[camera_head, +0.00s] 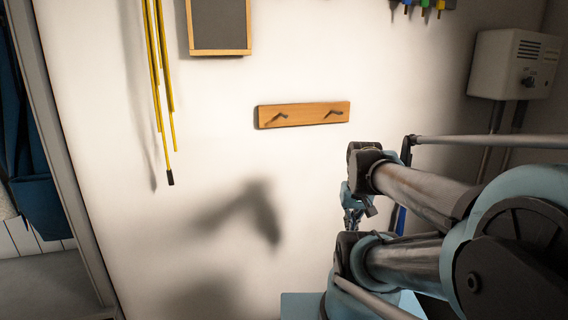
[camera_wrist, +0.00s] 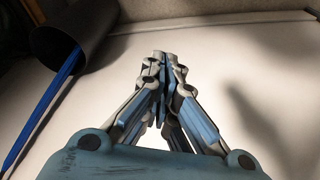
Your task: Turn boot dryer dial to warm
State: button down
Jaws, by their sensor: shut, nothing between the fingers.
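The boot dryer (camera_head: 514,65) is a pale box with vent slots on the wall at the upper right of the head view. Its dark dial (camera_head: 528,82) is on the front; its setting is too small to read. Two dark tubes run down from the box. My gripper (camera_head: 352,222) is below and left of the dryer in the picture, well apart from it. In the wrist view my gripper (camera_wrist: 164,60) has its fingertips together and holds nothing. The dryer's dial does not show in the wrist view.
A wooden peg rail (camera_head: 302,114) and a framed dark board (camera_head: 219,26) are on the wall. Yellow cords (camera_head: 160,80) hang at the left. A horizontal grey rod (camera_head: 490,141) crosses below the dryer. A dark cylinder (camera_wrist: 92,32) and a blue strip (camera_wrist: 42,112) show in the wrist view.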

aim_at(529, 82)
jog(key=z, duration=1.45)
